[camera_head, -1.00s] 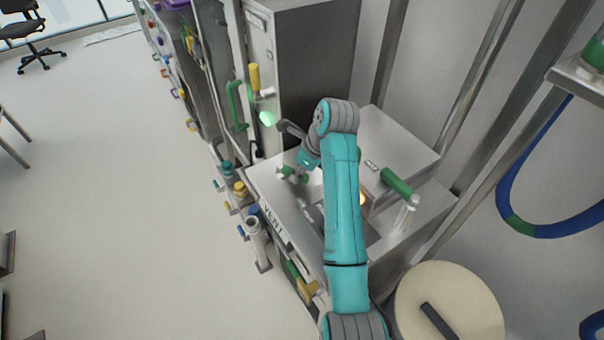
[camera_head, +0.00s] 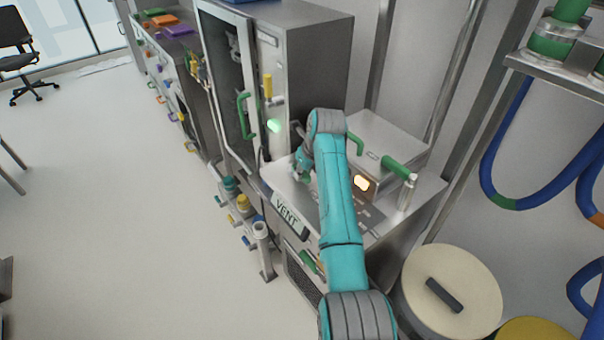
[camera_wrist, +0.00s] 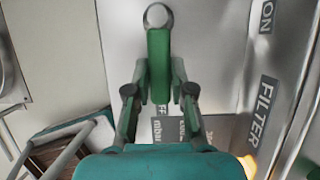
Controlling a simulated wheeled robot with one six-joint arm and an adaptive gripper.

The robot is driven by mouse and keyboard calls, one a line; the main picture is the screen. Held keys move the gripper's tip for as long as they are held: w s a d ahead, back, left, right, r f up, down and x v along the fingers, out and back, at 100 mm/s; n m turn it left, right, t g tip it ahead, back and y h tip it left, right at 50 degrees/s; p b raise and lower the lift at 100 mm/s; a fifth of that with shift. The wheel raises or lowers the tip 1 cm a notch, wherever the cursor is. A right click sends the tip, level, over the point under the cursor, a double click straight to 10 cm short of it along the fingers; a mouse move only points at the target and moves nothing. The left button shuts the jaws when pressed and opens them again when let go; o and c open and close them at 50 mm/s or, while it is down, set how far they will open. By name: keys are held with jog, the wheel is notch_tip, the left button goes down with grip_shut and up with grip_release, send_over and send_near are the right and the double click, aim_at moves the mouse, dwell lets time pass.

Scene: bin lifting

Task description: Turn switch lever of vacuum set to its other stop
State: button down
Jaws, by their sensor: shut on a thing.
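The green switch lever (camera_wrist: 158,60) stands upright in the wrist view, with a round metal ring (camera_wrist: 158,17) at its upper end. My gripper (camera_wrist: 159,78) is shut on the lever, one finger on each side of it. Part of an "FF" label and a "mbar" label show between and behind the fingers. In the head view my gripper (camera_head: 303,170) is small at the left part of the metal unit's top (camera_head: 400,215). My arm hides part of that top, and the lever cannot be made out clearly there.
A lit amber lamp (camera_head: 361,183) and a green handle (camera_head: 397,168) are on the unit, right of my arm. A "VENT" plate (camera_head: 288,215) is on its front edge. A tall cabinet (camera_head: 310,70) stands close behind. A round cream lid (camera_head: 450,275) is at lower right.

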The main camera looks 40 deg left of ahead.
dwell(0.4)
jog(key=c, duration=1)
grip_release()
jog(key=v, duration=1.2)
jog(key=shift+s+a, duration=0.1)
jog(key=shift+a, duration=0.05)
